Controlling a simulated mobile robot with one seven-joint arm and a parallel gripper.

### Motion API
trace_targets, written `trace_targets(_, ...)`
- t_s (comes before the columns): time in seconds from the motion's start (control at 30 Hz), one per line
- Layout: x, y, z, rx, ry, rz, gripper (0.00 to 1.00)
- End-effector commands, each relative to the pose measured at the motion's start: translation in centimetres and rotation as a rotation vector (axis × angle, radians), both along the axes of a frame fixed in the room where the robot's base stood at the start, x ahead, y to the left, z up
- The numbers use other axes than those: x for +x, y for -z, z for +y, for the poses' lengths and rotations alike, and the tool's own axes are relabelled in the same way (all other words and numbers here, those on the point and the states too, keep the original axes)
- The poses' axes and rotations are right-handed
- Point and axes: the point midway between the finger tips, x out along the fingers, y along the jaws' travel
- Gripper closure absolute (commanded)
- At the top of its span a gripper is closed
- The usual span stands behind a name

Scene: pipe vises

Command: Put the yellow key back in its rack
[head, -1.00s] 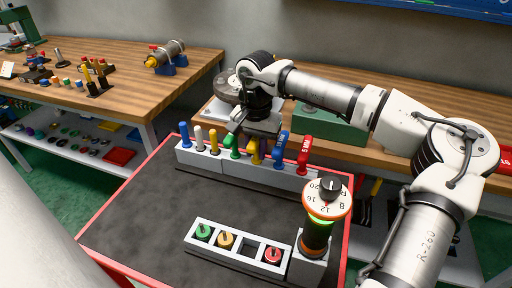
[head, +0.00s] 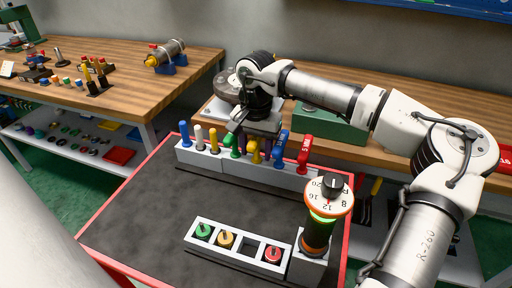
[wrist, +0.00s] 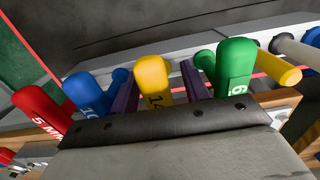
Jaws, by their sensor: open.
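The yellow key (head: 253,152) stands in the grey-white rack (head: 277,177), between the green key (head: 231,145) and the blue key (head: 281,150). In the wrist view the yellow key (wrist: 152,78) shows its thick handle end with a dark number on it, partly unclear. My gripper (head: 257,137) is open over the rack, at the yellow key. In the wrist view its two dark purple fingers stand on either side of the yellow key, with visible gaps. The lower part of the yellow key is hidden, so I cannot see how deep it sits.
A red key (head: 304,155) stands at the right end of the rack. Blue, white and yellow handles stand in the left rack part. A tray (head: 238,247) with coloured plugs and a dial post (head: 322,225) stand in front. The dark mat between is clear.

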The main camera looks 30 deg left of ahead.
Motion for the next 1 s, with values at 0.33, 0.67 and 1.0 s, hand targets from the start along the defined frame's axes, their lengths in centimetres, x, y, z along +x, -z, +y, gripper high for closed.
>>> trace_targets(0.33, 0.1, -4.6, 0.1, 0.002, 0.001, -0.004, 0.54)
trace_targets(0.67, 0.1, -11.6, 0.1, 0.002, 0.000, -0.003, 0.54)
trace_targets(1.0, 0.1, -13.9, 0.0, 0.000, 0.000, 0.000, 0.54)
